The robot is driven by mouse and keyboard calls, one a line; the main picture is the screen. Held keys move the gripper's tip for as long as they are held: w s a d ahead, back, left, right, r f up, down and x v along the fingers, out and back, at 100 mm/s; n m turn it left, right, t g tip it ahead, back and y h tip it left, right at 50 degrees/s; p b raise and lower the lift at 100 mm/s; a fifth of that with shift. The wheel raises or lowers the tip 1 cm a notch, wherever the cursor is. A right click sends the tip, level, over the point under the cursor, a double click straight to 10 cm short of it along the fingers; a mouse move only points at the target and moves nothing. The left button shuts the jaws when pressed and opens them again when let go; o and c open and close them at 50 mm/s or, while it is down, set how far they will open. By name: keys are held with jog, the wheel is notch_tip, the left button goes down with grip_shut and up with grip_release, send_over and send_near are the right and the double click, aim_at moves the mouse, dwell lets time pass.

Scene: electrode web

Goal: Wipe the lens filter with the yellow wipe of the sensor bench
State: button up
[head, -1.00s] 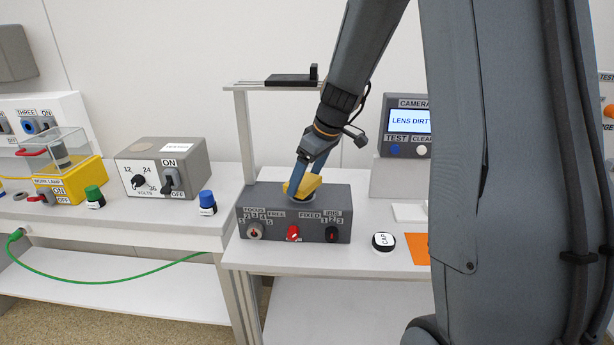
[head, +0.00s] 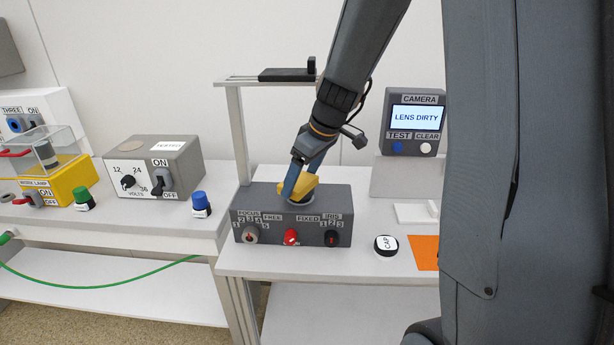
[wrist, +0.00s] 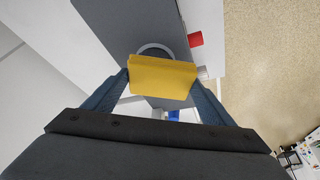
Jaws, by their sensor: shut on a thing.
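The yellow wipe (head: 308,186) is held between the blue fingers of my gripper (head: 297,188), which is shut on it. The wipe sits over the round lens filter (head: 301,201) on top of the grey focus box (head: 262,202). In the wrist view the yellow wipe (wrist: 163,77) spans between the fingertips. The grey ring of the lens filter (wrist: 157,47) shows just past its far edge, and the wipe hides the rest. I cannot tell for sure whether the wipe touches the filter. The camera screen (head: 416,118) reads LENS DIRTY.
A metal stand (head: 238,135) with a black slide (head: 287,75) rises behind. A voltage box (head: 150,165) stands left.

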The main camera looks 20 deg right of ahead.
aim_at(302, 185)
jog(key=shift+s+a+f, duration=0.1)
jog(key=shift+s+a, duration=0.1)
jog(key=shift+a, duration=0.05)
jog(key=shift+s+a+r, duration=0.2)
jog(key=shift+s+r, duration=0.15)
jog(key=shift+r, duration=0.05)
jog(key=shift+p+v, duration=0.75)
jog(key=shift+v, duration=0.45)
jog(key=shift+w+r+p, duration=0.15)
jog(key=shift+r+p, duration=0.95)
jog(key=shift+r, duration=0.7)
